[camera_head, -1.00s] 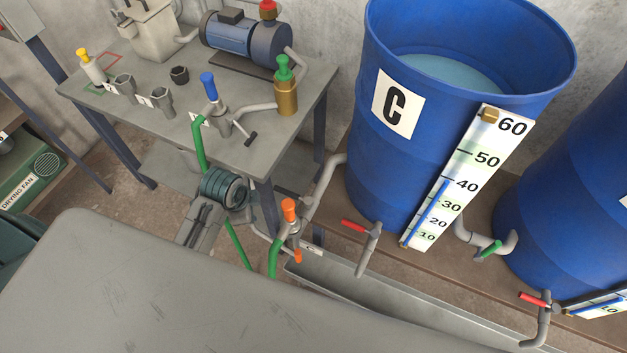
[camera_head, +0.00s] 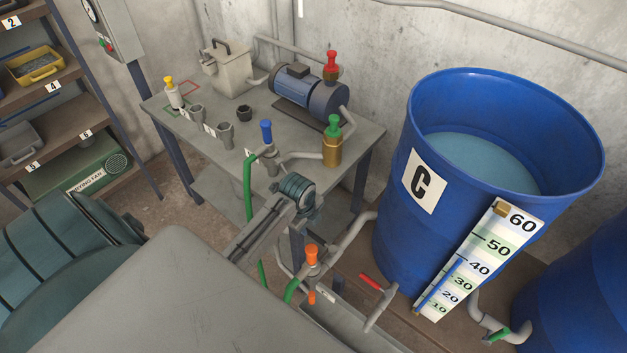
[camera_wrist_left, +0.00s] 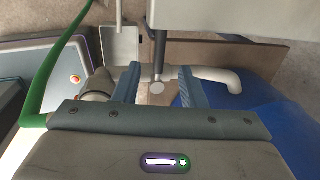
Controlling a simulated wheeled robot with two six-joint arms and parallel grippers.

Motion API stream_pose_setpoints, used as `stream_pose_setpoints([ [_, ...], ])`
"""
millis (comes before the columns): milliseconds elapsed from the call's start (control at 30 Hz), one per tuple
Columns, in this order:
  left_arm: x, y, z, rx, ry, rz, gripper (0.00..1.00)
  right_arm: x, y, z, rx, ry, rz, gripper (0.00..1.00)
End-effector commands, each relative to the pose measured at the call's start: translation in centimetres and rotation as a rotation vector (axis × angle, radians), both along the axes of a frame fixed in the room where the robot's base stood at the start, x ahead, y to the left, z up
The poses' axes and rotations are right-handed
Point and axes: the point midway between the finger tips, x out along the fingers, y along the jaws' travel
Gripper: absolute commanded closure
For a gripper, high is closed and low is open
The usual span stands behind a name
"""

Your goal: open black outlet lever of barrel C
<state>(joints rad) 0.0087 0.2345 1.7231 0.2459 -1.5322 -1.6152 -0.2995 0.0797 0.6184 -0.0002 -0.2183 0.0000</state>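Barrel C (camera_head: 397,235) is a blue open drum of water at the right in the head view, with a white C label. A grey pipe (camera_head: 352,232) leaves its lower left side. My left gripper (camera_head: 312,212) is left of the barrel, above the orange-topped valve; its fingertips are hard to make out there. In the left wrist view, the two blue-grey fingers of my left gripper (camera_wrist_left: 159,82) are apart. A black lever (camera_wrist_left: 160,50) shows between them, in front of a grey pipe (camera_wrist_left: 214,76); I cannot tell whether they touch it. My right gripper is out of view.
A grey bench (camera_head: 352,135) with a pump (camera_head: 310,92) and valves stands behind my left arm. An orange-topped valve (camera_head: 312,257) with green hoses and a red-handled tap (camera_head: 372,283) sit low beside the barrel. A green hose (camera_wrist_left: 50,70) runs left in the wrist view.

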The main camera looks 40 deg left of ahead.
Motion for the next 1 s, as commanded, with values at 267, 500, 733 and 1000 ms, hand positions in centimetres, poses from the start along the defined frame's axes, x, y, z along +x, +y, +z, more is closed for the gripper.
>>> stream_pose_setpoints([
  [267,1.0,-0.1,-5.1,-0.001,0.003,0.003,0.62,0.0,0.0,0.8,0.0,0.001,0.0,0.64],
  [500,1.5,-0.2,-7.5,0.0,0.0,0.002,0.62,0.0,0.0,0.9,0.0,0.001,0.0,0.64],
  [733,1.5,-0.2,-7.9,0.0,-0.001,0.002,0.62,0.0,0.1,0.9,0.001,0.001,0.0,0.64],
  [1000,1.5,-0.1,-7.8,0.0,-0.001,0.002,0.94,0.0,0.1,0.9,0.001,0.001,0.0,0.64],
])
